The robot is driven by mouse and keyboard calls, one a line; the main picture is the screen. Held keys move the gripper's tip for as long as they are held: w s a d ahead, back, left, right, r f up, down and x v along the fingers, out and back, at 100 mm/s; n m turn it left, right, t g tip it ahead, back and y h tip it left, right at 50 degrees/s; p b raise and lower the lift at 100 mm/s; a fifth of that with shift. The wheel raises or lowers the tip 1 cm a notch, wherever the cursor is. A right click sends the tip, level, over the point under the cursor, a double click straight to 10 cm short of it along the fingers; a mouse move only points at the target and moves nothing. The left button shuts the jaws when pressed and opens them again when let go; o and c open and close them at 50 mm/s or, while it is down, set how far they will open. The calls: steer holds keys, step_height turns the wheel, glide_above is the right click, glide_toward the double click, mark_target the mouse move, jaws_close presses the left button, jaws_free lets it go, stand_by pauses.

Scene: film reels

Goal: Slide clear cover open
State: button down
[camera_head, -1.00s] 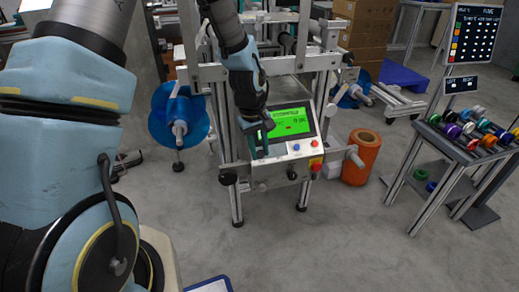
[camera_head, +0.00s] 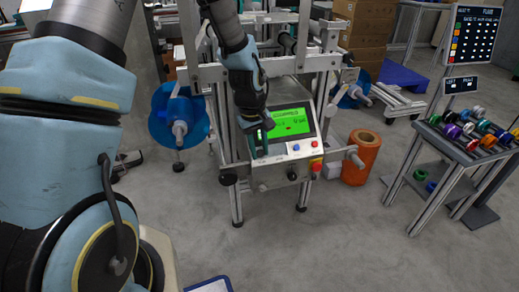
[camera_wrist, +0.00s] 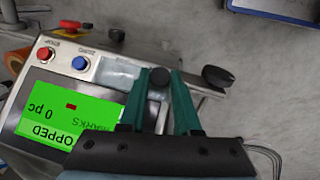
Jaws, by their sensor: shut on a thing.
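A control panel (camera_head: 290,135) with a lit green screen (camera_head: 289,123) faces me on the machine's front. In the wrist view, the green screen (camera_wrist: 68,112) shows beside a red button and a blue button. A pale, glassy strip (camera_wrist: 117,74) lies between the blue button and my fingers; it may be the clear cover, but its edges are hard to make out. My gripper (camera_wrist: 160,80) is shut on a dark round knob (camera_wrist: 159,77) between its green fingertips. In the head view my gripper (camera_head: 262,148) is at the panel's left side and hides part of it.
A red stop knob (camera_head: 316,164) is at the panel's lower right. A black knob (camera_wrist: 217,76) sticks out near my fingers. A blue reel (camera_head: 178,115) is left of the machine and an orange roll (camera_head: 361,157) right. A spool rack (camera_head: 468,145) stands farther right. The front floor is mostly clear.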

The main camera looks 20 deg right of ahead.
mark_target(259, 149)
steer(key=w+r+p, duration=0.2)
steer(key=shift+w+d+r, duration=0.15)
steer(key=shift+w+r, duration=0.15)
steer(key=shift+r, duration=0.05)
steer(key=c, duration=0.6)
jaws_free()
steer(key=shift+f, duration=0.1)
step_height(259, 149, up, 11)
steer(key=a+p, duration=0.1)
steer(key=shift+a, duration=0.25)
steer(key=shift+f, duration=0.15)
steer(key=s+a+r+m+t+y, duration=0.1)
steer(key=s+a+r, duration=0.15)
steer(key=a, duration=1.25)
steer(key=s+a+r+t, duration=0.1)
steer(key=s+a, duration=0.3)
steer(key=a, duration=1.1)
step_height(259, 149, up, 17)
steer(key=p, duration=1.7)
steer(key=shift+w+d, duration=0.3)
steer(key=shift+d, duration=0.05)
